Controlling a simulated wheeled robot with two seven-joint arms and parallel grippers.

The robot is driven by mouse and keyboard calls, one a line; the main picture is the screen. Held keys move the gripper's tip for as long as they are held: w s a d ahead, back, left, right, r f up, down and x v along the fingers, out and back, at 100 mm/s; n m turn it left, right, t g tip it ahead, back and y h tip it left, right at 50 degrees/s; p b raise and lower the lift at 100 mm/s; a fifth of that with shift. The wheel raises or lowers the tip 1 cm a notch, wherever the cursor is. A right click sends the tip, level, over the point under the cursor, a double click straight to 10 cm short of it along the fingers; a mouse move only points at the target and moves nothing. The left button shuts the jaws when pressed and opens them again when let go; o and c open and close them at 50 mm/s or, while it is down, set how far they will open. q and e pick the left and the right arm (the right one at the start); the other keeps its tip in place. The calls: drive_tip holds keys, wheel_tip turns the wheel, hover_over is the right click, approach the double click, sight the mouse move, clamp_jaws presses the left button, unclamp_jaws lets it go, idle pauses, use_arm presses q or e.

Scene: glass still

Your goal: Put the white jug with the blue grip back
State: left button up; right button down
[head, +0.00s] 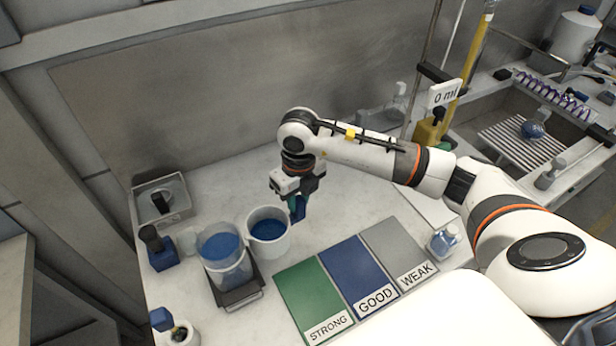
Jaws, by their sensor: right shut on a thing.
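The white jug (279,245) stands upright on or just over the white bench, with blue liquid inside. Its blue grip (299,209) is on its right side. My right gripper (297,200) reaches down from above and is shut on this grip. The fingertips are partly hidden. I cannot tell whether the jug's base touches the bench. My left gripper is not in view.
A clear beaker (224,265) of blue liquid stands on a dark stand (243,296), close left of the jug. A mat with green, blue (357,272) and grey panels lies in front. A metal box (172,215) and a dark-capped blue item (160,251) stand left.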

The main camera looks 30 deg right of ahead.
drive_tip(key=m, duration=0.1)
drive_tip(key=m+p, duration=0.1)
drive_tip(key=m, duration=0.1)
drive_tip(key=w+d+m, duration=0.1)
drive_tip(key=m, duration=0.1)
drive_tip(key=shift+d+r, duration=0.1)
drive_tip(key=shift+r, duration=0.15)
drive_tip(key=d+m+p, duration=0.1)
drive_tip(key=m, duration=0.6)
drive_tip(key=w+d+m+p, duration=0.1)
drive_tip(key=m, duration=0.3)
drive_tip(key=shift+w+d+f+p, duration=0.1)
drive_tip(key=shift+d+f+p, duration=0.2)
drive_tip(key=shift+d+f, duration=0.05)
